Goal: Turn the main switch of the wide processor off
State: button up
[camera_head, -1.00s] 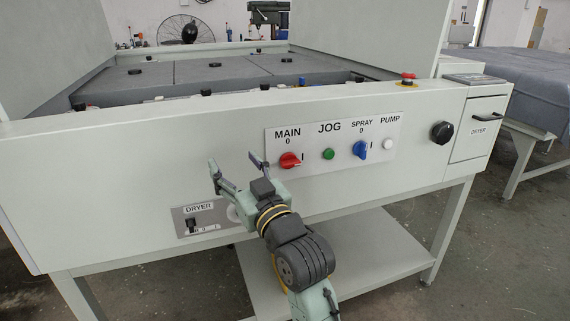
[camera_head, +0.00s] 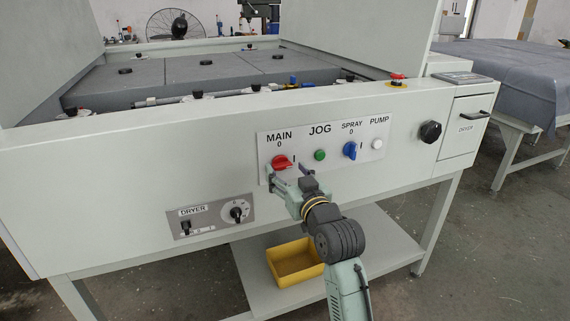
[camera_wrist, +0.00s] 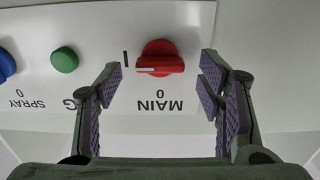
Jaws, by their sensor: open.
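The wide processor (camera_head: 110,165) has a white panel (camera_head: 372,130) on its front. The red MAIN switch (camera_head: 281,161) sits at the panel's left; it shows in the wrist view (camera_wrist: 160,58), where the picture is upside down. The white line on its knob points at the I mark (camera_wrist: 126,58), not at the 0 (camera_wrist: 160,93). My gripper (camera_head: 286,172) is open in front of the red switch. In the wrist view my gripper's fingers (camera_wrist: 162,75) stand on either side of the knob with gaps, apart from it.
The green JOG button (camera_head: 320,155) and blue SPRAY switch (camera_head: 350,150) lie right of MAIN. A DRYER panel (camera_head: 210,217) is lower left. A red emergency button (camera_head: 397,79) stands on the top edge. A yellow bin (camera_head: 294,262) sits on the lower shelf.

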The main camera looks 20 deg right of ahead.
jog(key=shift+w, duration=1.05)
jog(key=shift+a, duration=0.1)
jog(key=c, duration=1.1)
jog(key=shift+c, duration=0.2)
